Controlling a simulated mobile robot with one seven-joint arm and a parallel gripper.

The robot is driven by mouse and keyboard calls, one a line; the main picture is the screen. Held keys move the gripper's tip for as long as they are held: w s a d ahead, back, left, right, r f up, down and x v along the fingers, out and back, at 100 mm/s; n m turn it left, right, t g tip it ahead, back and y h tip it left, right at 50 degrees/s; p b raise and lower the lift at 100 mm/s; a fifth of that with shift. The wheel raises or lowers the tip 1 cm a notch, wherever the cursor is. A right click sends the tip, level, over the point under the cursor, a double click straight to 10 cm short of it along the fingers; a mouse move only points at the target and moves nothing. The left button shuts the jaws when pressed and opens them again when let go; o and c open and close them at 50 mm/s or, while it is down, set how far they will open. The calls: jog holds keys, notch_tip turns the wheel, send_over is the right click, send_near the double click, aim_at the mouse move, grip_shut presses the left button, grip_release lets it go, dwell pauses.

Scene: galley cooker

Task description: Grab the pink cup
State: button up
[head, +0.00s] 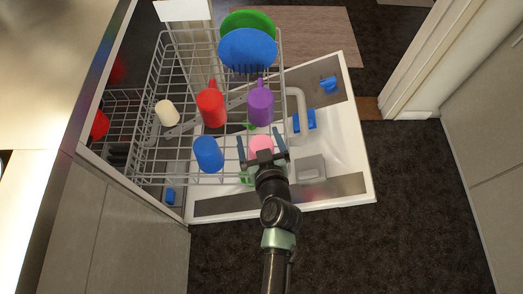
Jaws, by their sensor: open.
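The pink cup (260,143) stands in the near right part of the pulled-out dishwasher rack (152,88). My gripper (262,145) is open over it, with one finger to the left of the cup and one to the right. The near side of the cup is hidden by the gripper body. Whether the fingers touch the cup cannot be told.
A blue cup (208,154) is close on the left of my gripper. A red cup (210,107), a purple cup (260,105) and a cream cup (167,113) stand further back. A green plate (249,20) and a blue plate (247,50) stand at the rear. The open door (350,150) lies below.

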jog(key=c, duration=1.3)
